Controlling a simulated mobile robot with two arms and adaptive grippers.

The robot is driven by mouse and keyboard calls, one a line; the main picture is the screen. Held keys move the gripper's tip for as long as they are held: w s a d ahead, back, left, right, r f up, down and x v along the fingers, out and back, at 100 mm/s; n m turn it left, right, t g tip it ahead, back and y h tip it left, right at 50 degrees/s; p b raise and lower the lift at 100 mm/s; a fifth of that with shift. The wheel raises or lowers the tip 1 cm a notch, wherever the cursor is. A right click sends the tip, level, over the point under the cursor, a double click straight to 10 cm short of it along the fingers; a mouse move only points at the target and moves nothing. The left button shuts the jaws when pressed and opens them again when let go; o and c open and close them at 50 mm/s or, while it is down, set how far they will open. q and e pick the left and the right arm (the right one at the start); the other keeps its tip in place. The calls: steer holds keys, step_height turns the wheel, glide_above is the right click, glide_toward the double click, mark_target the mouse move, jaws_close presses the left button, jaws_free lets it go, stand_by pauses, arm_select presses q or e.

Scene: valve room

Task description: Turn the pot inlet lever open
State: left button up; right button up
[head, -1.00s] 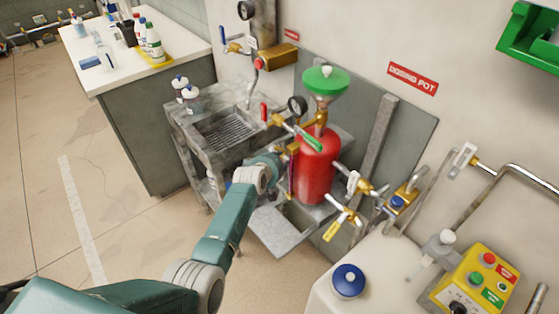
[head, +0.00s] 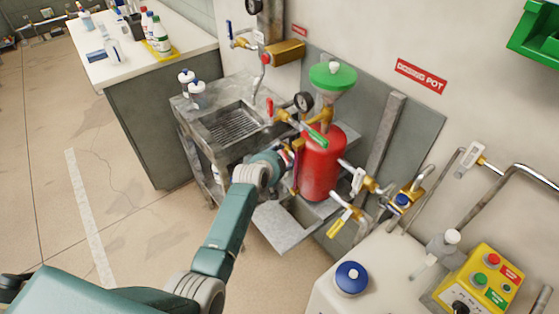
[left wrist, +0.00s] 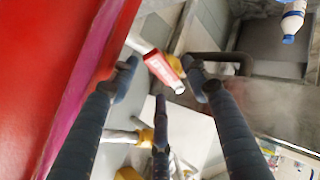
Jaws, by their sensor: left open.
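The red dosing pot (head: 322,165) stands on a grey stand under a green funnel (head: 333,77). Its levers include a red one (head: 269,108), a green one (head: 317,139), a white one (head: 358,180) and a yellow one (head: 338,223); I cannot tell by label which is the inlet. My left gripper (head: 288,156) is at the pot's left side, its fingers partly hidden. In the left wrist view the left gripper (left wrist: 163,74) is open, with a red lever handle (left wrist: 165,70) between or just beyond its fingertips. The red pot wall (left wrist: 55,70) is close to the left finger. My right gripper is not in view.
A grey sink (head: 232,124) stands left of the pot. A white tank top (head: 325,296) with a blue cap (head: 351,278) and a yellow button box (head: 480,282) are at the lower right. The floor (head: 135,215) at the left is clear.

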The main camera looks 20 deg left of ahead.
arm_select(q)
steer(key=shift+v, duration=2.25)
